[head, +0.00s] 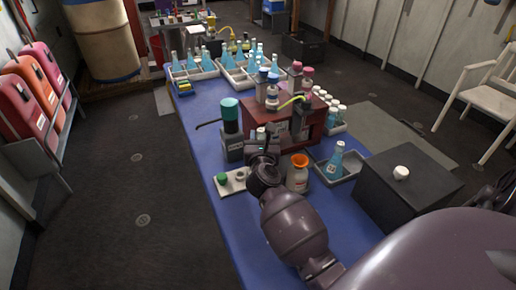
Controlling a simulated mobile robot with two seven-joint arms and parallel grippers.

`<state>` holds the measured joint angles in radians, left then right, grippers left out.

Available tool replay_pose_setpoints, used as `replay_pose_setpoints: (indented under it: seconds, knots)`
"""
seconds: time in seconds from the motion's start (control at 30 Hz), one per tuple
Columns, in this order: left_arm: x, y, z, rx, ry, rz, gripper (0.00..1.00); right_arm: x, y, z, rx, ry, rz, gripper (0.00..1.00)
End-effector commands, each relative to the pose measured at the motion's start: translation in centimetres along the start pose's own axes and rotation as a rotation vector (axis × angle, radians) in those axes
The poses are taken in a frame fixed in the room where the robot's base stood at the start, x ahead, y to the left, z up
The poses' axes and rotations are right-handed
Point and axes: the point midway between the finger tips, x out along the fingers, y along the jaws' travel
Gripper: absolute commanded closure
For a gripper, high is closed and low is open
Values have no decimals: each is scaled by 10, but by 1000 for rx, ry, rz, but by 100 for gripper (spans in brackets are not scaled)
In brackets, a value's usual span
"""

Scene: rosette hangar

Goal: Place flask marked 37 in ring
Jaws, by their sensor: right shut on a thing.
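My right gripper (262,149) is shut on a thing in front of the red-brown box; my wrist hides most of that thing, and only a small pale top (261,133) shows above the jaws. I cannot tell if it is a flask. A blue conical flask (335,160) with a white label stands in a grey tray (348,177) to the right of the gripper; its number is too small to read. More blue flasks (258,54) stand in trays further back. I cannot make out a ring. My left gripper is not in view.
A green-topped device (230,121) is at left, a red-brown box (297,126) behind, and a black box (405,192) at right.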

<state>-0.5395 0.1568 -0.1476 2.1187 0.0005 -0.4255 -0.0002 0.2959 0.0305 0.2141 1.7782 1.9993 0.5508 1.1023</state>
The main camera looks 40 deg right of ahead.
Motion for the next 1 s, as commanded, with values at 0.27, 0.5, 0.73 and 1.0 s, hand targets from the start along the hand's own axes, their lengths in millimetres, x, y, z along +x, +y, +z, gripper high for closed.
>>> replay_pose_setpoints:
  seconds: [0.27, 0.5, 0.73, 1.0]
  knots:
    - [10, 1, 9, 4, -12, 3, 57, 0, 0, -36, -3, 4, 1, 95]
    - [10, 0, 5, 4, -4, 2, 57, 0, 0, -32, 0, 0, 1, 95]
    - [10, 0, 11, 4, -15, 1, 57, 0, 0, -38, -1, 3, 1, 62]
    - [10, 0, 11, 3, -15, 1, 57, 0, 0, -37, -1, 2, 0, 39]
